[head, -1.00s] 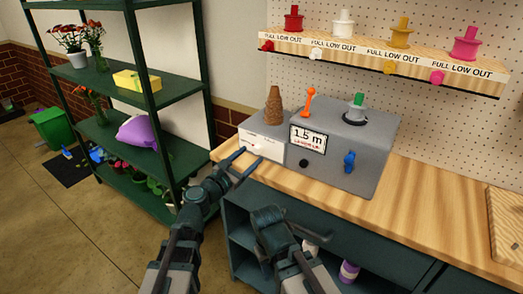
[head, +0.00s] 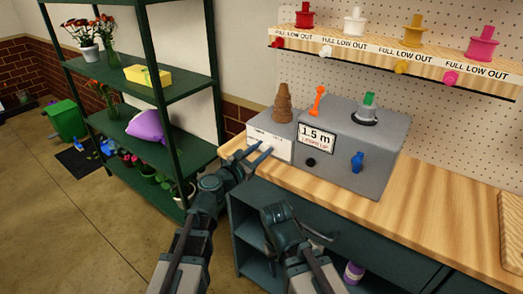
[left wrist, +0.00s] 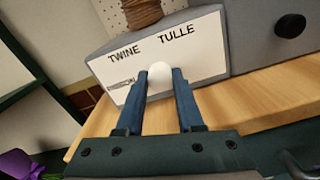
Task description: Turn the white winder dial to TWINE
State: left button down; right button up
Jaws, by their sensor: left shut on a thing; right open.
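The white winder dial (left wrist: 159,82) is a round knob on a white panel marked TWINE on the left and TULLE on the right. The white panel (head: 272,141) is at the left end of the grey machine (head: 375,150). My left gripper (head: 261,151) is at the panel's front, and in the left wrist view its fingers (left wrist: 160,76) are shut on the dial, one on each side. My right gripper (head: 318,238) is open and empty, low in front of the bench.
A brown twine cone (head: 283,103) stands on the panel's box. The machine also has an orange lever (head: 318,100), a green-topped spool (head: 368,106), a blue knob (head: 357,161) and a 1.5 m display (head: 317,137). A green shelf (head: 165,105) stands left.

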pick_arm(q)
jog(key=m, duration=0.5)
jog(key=shift+m, duration=0.4)
jog(key=m, duration=0.6)
dwell(0.5)
jog(key=c, duration=0.5)
grip_release()
jog(key=shift+c, duration=0.2)
